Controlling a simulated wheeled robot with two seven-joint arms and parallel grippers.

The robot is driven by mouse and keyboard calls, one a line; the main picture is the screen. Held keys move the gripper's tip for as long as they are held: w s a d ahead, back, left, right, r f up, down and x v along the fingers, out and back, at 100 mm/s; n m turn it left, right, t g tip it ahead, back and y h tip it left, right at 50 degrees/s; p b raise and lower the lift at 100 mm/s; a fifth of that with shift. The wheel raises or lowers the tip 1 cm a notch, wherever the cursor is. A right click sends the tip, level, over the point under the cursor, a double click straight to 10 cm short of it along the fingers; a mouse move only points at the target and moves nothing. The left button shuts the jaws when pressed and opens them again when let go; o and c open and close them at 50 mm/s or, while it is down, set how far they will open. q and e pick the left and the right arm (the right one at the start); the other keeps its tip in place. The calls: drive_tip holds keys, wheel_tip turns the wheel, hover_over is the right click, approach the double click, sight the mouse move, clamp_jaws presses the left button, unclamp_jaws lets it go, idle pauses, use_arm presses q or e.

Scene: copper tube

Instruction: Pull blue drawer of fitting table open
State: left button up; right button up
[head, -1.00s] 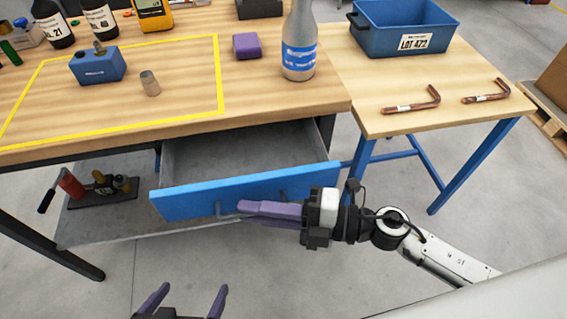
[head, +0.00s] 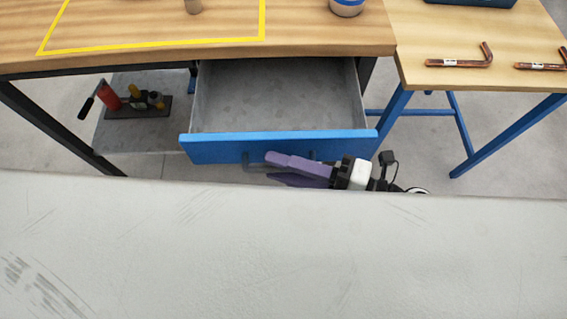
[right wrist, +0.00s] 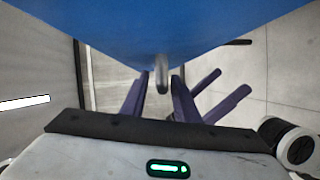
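The blue drawer (head: 225,149) of the fitting table stands pulled well out, and its grey inside (head: 280,95) shows empty. Its grey handle (head: 248,164) is on the front face. My right gripper (head: 270,168) is at the handle, fingers spread apart above and below the bar. In the right wrist view the handle (right wrist: 162,75) sits between my right fingers (right wrist: 158,78) with gaps at its sides. My left gripper (right wrist: 232,80) shows behind them with its fingers apart, but is out of the head view.
The wooden tabletop (head: 320,35) with yellow tape lies above the drawer. A side table (head: 410,50) with bent copper tubes (head: 465,60) stands to the right. A lower shelf (head: 130,138) holds a tool on the left. The lower part of the head view is blocked.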

drive_tip(key=shift+s+d, duration=0.1)
drive_tip(key=shift+d, duration=0.1)
drive_tip(key=b+v, duration=0.1)
drive_tip(key=v, duration=0.8)
drive_tip(key=shift+d, duration=0.4)
drive_tip(key=shift+s, duration=0.2)
